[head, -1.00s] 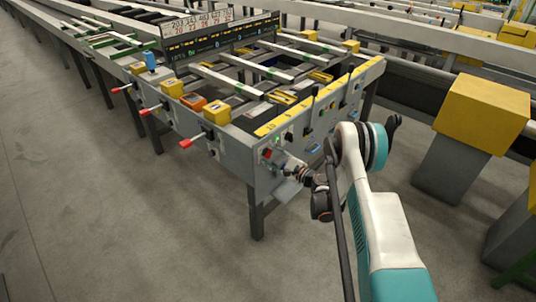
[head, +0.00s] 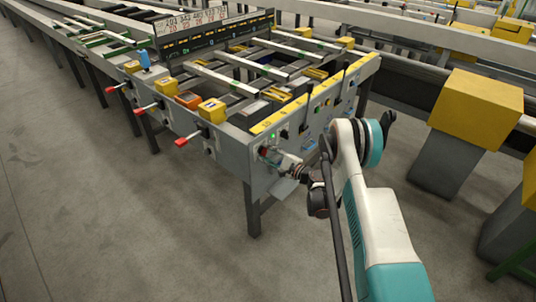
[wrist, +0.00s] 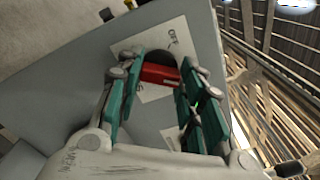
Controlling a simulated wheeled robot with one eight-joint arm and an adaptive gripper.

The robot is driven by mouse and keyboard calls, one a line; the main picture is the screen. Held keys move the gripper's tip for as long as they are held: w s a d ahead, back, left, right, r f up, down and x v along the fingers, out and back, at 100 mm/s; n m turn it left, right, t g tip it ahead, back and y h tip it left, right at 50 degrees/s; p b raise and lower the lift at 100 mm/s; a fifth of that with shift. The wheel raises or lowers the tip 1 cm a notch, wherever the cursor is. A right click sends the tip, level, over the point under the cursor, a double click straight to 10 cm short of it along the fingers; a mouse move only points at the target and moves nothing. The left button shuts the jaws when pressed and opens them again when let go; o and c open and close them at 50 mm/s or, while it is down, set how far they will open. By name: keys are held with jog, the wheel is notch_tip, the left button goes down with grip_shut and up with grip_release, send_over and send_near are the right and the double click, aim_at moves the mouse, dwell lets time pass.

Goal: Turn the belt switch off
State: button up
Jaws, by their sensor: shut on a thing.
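The belt switch has a red handle (wrist: 160,76) on a dark round base, set on a pale label plate (wrist: 178,37) on the grey end panel of the table. The word OFF reads at the plate's top; a second marking lower left is partly covered. I cannot tell which marking the handle points to. My gripper (wrist: 158,70) is shut on the red handle, with a teal finger on either side of it. In the head view my gripper (head: 281,160) is at the panel's near corner, and the red handle (head: 264,150) is partly hidden.
A green light (head: 273,136) glows just above the switch. Red-tipped levers (head: 188,139) stick out from the table's left side. Further controls line the panel to the right. A yellow-topped post (head: 478,105) stands right of my arm. Floor at left is clear.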

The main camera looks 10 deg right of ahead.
jog(key=n, duration=1.2)
jog(key=shift+n, duration=0.3)
jog(key=shift+f+n, duration=0.1)
jog(key=shift+n, duration=1.5)
jog(key=shift+s, duration=0.1)
jog(key=o, duration=1.1)
jog(key=shift+c, duration=0.2)
